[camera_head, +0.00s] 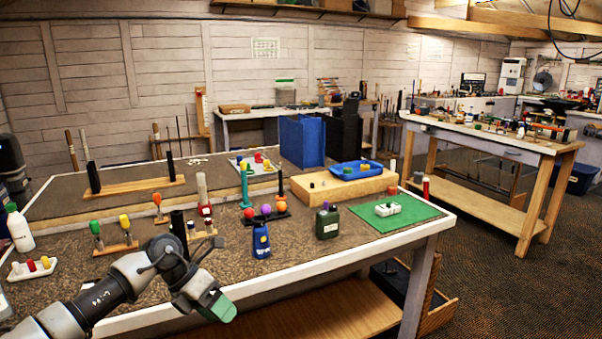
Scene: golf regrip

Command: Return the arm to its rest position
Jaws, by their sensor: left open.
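My left arm (95,300) comes in from the lower left corner and reaches along the front edge of the workbench (300,275). My left gripper (219,305) is open and empty, with a green fingertip showing, at the bench's white front edge. It points down and to the right and touches no object that I can see. My right arm and gripper are not in view.
Near my arm stand a white bottle (19,228), a small white tray (32,268), and wooden stands with coloured knobs (114,245). A blue bottle (261,241) and a dark green bottle (327,222) stand near the front edge. A green mat (394,222) lies at right.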

